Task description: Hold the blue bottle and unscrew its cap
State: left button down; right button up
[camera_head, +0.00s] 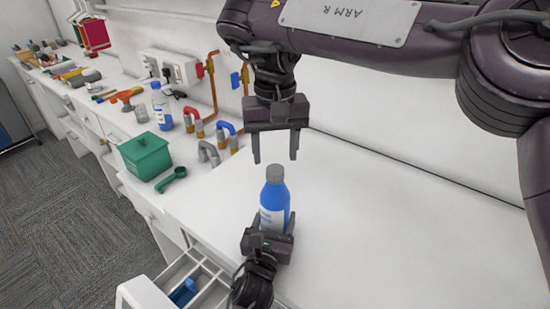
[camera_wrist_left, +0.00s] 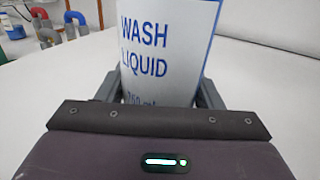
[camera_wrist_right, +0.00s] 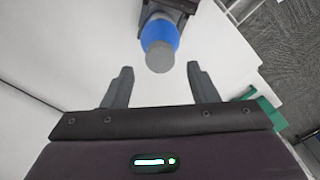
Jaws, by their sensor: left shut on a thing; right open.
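The blue bottle (camera_head: 274,203) stands upright on the white counter, with a grey cap (camera_head: 275,173) on top. My left gripper (camera_head: 268,236) is shut around the lower part of the bottle. In the left wrist view the bottle's white label (camera_wrist_left: 168,50) reads "WASH LIQUID" between the fingers. My right gripper (camera_head: 275,158) is open and empty, pointing down just above the cap, its fingertips apart from it. In the right wrist view the cap (camera_wrist_right: 160,57) shows beyond the two open fingers (camera_wrist_right: 157,75), with the blue body behind it.
A green box (camera_head: 146,156), a green scoop (camera_head: 171,180), pipe bends (camera_head: 193,121) and a clear bottle with blue liquid (camera_head: 161,108) stand to the left. An open drawer (camera_head: 190,280) is at the front. The counter to the right is clear.

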aim_at(275, 169)
jog(key=shift+f, duration=2.05)
jog(key=shift+c, duration=0.4)
